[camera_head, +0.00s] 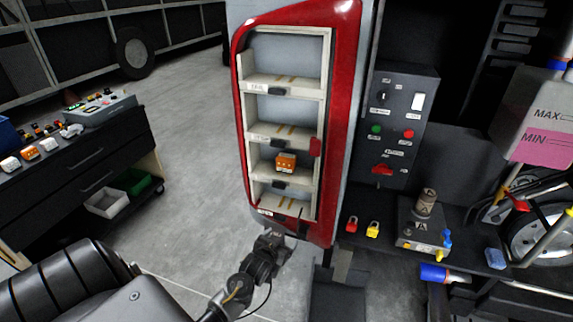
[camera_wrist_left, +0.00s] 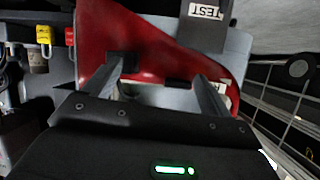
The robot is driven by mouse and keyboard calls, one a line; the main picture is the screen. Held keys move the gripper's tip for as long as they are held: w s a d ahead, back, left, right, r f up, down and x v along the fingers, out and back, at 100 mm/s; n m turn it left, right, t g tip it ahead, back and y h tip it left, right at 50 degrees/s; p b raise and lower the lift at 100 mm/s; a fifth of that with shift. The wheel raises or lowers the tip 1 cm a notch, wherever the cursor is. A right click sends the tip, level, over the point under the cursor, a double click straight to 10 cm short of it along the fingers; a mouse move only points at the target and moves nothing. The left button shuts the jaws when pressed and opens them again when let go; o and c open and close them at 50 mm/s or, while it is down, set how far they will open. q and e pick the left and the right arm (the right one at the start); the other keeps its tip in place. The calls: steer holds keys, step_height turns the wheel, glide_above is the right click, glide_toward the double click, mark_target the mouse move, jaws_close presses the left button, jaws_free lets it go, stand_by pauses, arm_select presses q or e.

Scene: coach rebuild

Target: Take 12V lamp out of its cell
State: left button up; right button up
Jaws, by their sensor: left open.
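A tall red-framed housing (camera_head: 349,60) with several stacked pale cells stands upright in the middle of the head view. A small orange block (camera_head: 285,162), possibly the 12V lamp, sits in the third cell from the top; its label is too small to read. The other cells look empty. My left gripper (camera_head: 286,224) is at the housing's lower end, below the orange block and apart from it. In the left wrist view the gripper (camera_wrist_left: 150,75) has its fingers spread with nothing between them, in front of the red housing (camera_wrist_left: 140,45). The orange block does not show there.
A black control panel (camera_head: 398,125) with buttons is right of the housing. Below it, a dark shelf holds a red padlock (camera_head: 352,224), a yellow padlock (camera_head: 373,229) and a grey box (camera_head: 421,226). A dark drawer cabinet (camera_head: 95,160) stands left. Floor between is clear.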

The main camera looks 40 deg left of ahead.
mark_target(284, 162)
arm_select(q)
steer(key=w+a+r+n+t+y, duration=0.1)
steer(key=a+r+t, duration=0.1)
steer(key=r, duration=1)
steer(key=w+a+r+n+t+y, duration=0.1)
steer(key=w+a+r+t, duration=0.1)
steer(key=r, duration=1)
steer(key=p+x, duration=0.1)
steer(key=x, duration=0.1)
steer(key=p+x, duration=0.1)
steer(key=x, duration=0.1)
steer(key=shift+w+a+f, duration=0.2)
steer(key=shift+w+a, duration=0.05)
steer(key=shift+a, duration=0.1)
steer(key=shift+w+a+f, duration=0.1)
steer(key=shift+w+a, duration=0.05)
steer(key=shift+w, duration=0.15)
steer(key=shift+w+a+r+p, duration=0.1)
steer(key=shift+w+r+p, duration=0.2)
steer(key=shift+p, duration=0.2)
steer(key=p+x, duration=0.1)
steer(key=x, duration=0.2)
steer(key=shift+w+f+p, duration=0.15)
steer(key=shift+w+p, duration=0.05)
steer(key=shift+p, duration=0.15)
steer(key=shift+w+a+f, duration=0.15)
steer(key=shift+w+a, duration=0.05)
steer(key=shift+w, duration=0.35)
steer(key=shift+s, duration=0.1)
steer(key=shift+c, duration=0.3)
